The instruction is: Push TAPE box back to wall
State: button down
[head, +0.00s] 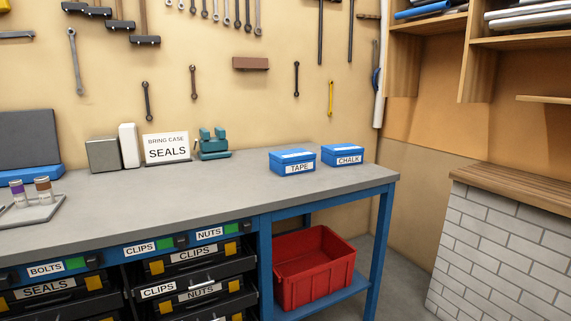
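The TAPE box (292,163) is a blue box with a white label on its front. It sits on the grey workbench (230,190) toward the right end, apart from the back wall (220,80). The blue CHALK box (343,156) stands to its right and a little farther back, with a small gap between them. My gripper does not show in the head view.
A teal vise-like tool (213,145), a SEALS sign (167,148) and a grey box (103,155) stand along the back to the left. The bench in front of the TAPE box is clear. A red bin (314,268) sits on the lower shelf.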

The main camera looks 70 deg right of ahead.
aim_at(284, 163)
jog(key=k+l, duration=0.1)
jog(key=l, duration=0.8)
jog(key=k+l, duration=0.15)
jog(key=l, duration=0.25)
